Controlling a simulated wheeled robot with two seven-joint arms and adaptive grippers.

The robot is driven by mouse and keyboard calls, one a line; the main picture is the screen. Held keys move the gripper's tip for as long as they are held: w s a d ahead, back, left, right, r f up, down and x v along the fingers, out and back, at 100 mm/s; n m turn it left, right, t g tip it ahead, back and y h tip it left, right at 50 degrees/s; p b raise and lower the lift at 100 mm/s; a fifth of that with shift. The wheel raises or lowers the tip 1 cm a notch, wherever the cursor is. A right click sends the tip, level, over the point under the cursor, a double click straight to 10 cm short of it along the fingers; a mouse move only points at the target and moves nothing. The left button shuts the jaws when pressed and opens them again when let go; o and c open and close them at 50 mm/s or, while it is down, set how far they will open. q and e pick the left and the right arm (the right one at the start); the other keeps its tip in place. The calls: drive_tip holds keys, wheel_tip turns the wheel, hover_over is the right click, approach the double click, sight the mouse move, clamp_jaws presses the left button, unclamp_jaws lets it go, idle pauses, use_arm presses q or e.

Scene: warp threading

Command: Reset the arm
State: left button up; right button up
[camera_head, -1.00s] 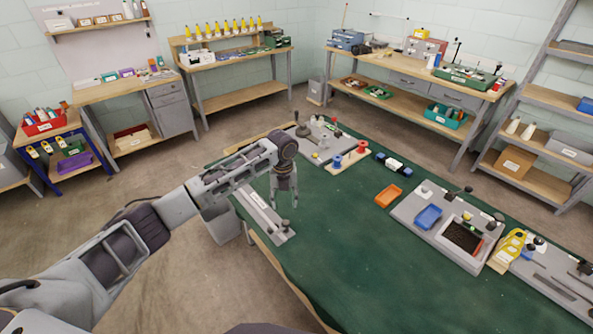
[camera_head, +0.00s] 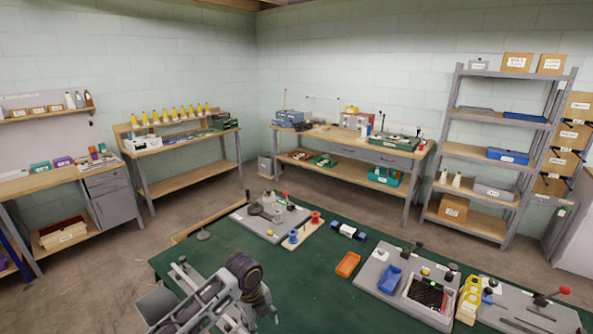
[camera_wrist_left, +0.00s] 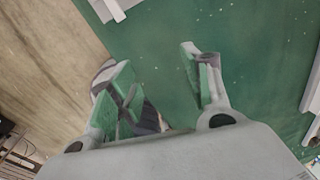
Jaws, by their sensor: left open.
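My left arm (camera_head: 205,305) reaches in at the bottom of the head view, over the left part of the green work table (camera_head: 300,270). My left gripper (camera_wrist_left: 158,68) is open in the left wrist view, with its two green-lined fingers apart. I see nothing held between the fingertips, and green table surface shows beyond them. A dark shape near the left finger's base is too unclear to name. In the head view the gripper's fingers are low in the picture and partly cut off. My right gripper is in neither view.
A yellow holder (camera_head: 469,300) stands at right. Benches and a grey shelf (camera_head: 497,145) line the walls. The table's middle is clear.

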use_arm(q)
drive_tip(key=s+a+f+n+t+h, duration=0.1)
drive_tip(key=s+n+t, duration=0.1)
drive_tip(key=s+n, duration=1.25)
drive_tip(key=s+a+r+n+t+y, duration=0.1)
drive_tip(key=s+a+n+y, duration=0.1)
drive_tip(key=s+a+n, duration=0.7)
wheel_tip(320, 180, down, 33)
drive_tip(key=a+n+g+b, duration=0.1)
drive_tip(key=a+n, duration=0.1)
drive_tip(key=s+a+f, duration=0.2)
drive_tip(key=s+f, duration=0.9)
drive_tip(key=s+a+f+g+b, duration=0.1)
drive_tip(key=s+a+f, duration=0.1)
drive_tip(key=s+f, duration=0.9)
drive_tip(key=shift+s+g, duration=0.3)
drive_tip(key=shift+s, duration=0.4)
drive_tip(key=shift+m, duration=0.25)
drive_tip(key=shift+a, duration=0.15)
